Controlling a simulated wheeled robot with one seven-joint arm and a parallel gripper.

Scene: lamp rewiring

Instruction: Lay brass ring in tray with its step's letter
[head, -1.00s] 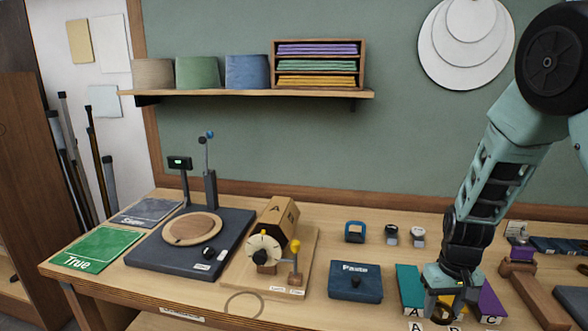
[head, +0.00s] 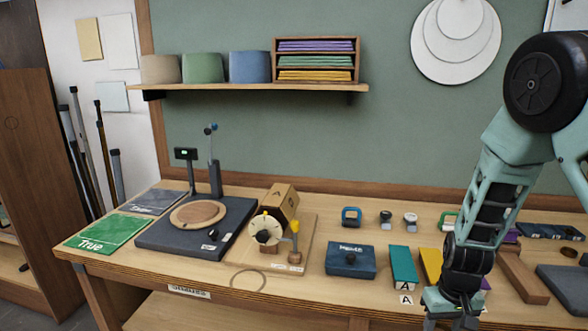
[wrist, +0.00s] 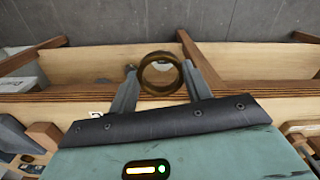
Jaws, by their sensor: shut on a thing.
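My gripper (head: 452,320) is low at the bottom edge of the head view, in front of the bench edge. In the wrist view my gripper (wrist: 160,82) is shut on the brass ring (wrist: 162,91), which sits upright between the fingertips. In the head view the ring cannot be made out. A teal tray (head: 403,266) with an A card stands left of my arm. A yellow tray (head: 431,264) is partly behind the arm, its letter hidden. Only a sliver of a purple tray (head: 487,284) shows right of the arm.
A blue box (head: 350,260) stands left of the teal tray. A dial device (head: 266,237) and a dark base with a round wooden plate (head: 198,214) are further left. A brown wooden stand (head: 522,275) is right of my arm. A thin hoop (head: 249,280) lies near the front edge.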

